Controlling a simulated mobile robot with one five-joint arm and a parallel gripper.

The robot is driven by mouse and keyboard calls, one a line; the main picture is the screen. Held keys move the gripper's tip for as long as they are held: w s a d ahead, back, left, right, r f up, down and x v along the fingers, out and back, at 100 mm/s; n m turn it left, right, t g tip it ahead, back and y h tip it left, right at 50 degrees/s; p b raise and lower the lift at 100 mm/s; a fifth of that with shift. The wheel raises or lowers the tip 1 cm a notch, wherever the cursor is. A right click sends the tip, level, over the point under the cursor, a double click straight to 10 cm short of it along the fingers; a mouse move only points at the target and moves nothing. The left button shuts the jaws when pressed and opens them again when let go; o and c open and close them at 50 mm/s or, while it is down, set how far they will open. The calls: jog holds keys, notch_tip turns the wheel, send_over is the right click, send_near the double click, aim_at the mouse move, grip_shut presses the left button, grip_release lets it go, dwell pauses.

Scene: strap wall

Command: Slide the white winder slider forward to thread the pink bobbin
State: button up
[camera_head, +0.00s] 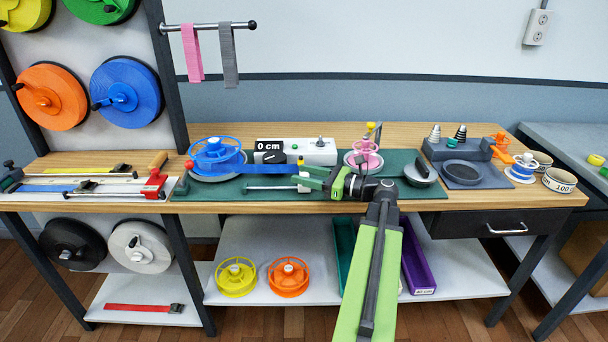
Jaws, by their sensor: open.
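The pink bobbin (366,152) stands on a light round base at the back right of the green mat. A small white block that looks like the winder slider (300,186) sits at the right end of a thin metal rail (268,188). My gripper (308,178) points left with its green fingers open, right at the white block. I cannot tell whether the fingers touch it or straddle it. A blue strap (268,168) runs from the blue reel (214,155) toward my gripper; its far end is partly hidden by the fingers.
A white box with a "0 cm" display (300,151) stands behind the rail. A dark round-topped tool (420,173) lies right of my wrist. A grey stand with cones (462,165) is farther right. The mat's front strip (240,194) is clear left of my arm.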

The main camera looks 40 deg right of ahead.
jog(key=v, duration=1.7)
jog(key=shift+a+f, duration=0.1)
